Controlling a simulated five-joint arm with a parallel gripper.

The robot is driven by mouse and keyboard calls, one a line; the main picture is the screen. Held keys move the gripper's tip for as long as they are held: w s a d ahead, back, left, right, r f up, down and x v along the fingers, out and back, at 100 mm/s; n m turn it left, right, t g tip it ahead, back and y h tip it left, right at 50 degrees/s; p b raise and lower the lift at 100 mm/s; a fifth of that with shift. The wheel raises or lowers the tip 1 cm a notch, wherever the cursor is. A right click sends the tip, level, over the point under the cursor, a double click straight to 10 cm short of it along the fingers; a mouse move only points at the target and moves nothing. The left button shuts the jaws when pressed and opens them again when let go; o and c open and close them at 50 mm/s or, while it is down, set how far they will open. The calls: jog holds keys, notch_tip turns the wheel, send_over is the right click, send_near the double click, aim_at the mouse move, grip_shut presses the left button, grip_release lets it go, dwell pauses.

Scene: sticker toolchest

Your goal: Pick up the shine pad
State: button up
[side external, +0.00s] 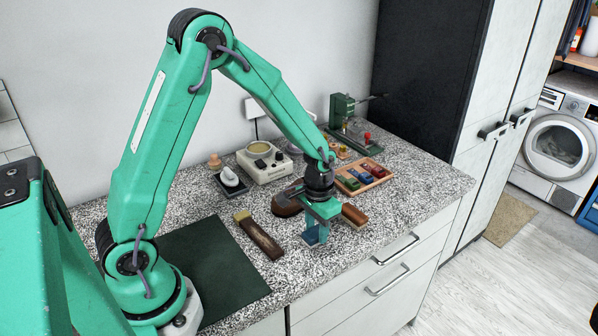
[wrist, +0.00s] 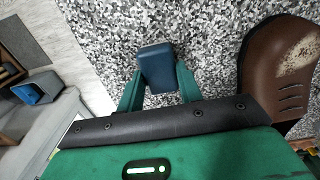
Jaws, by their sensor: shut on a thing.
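The shine pad, a small dark blue block (wrist: 157,66), sits between the two green fingers of my gripper (wrist: 159,84) in the wrist view. The fingers are shut on its sides.
A brown shoe (wrist: 282,65) lies close beside the gripper; it also shows in the side view (side external: 286,206). A reddish-brown brush (side external: 354,216) is at right, a long brush (side external: 258,235) at left. A wooden tray (side external: 387,178) holds several tins behind. The counter's front edge is near.

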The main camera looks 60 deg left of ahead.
aim_at(317, 234)
jog(key=shift+r, duration=0.75)
jog(key=r, duration=0.1)
jog(key=d+r, duration=0.1)
jog(key=r, duration=0.1)
jog(key=shift+s, duration=0.2)
jog(key=s+d+r, duration=0.5)
jog(key=d+r, duration=0.1)
jog(key=d, duration=0.3)
jog(key=shift+s+r, duration=0.2)
jog(key=shift+s, duration=0.05)
jog(key=o, duration=0.3)
jog(key=shift+c, duration=1)
jog(key=s+a+n, duration=0.3)
jog(key=a+n, duration=0.1)
jog(key=a, duration=0.3)
jog(key=s+a+f+n, duration=0.1)
jog(key=s+a+n, duration=0.3)
jog(key=a, duration=0.3)
jog(key=shift+a+f+n, duration=0.15)
jog(key=shift+f+n, duration=0.05)
jog(key=shift+n, duration=0.3)
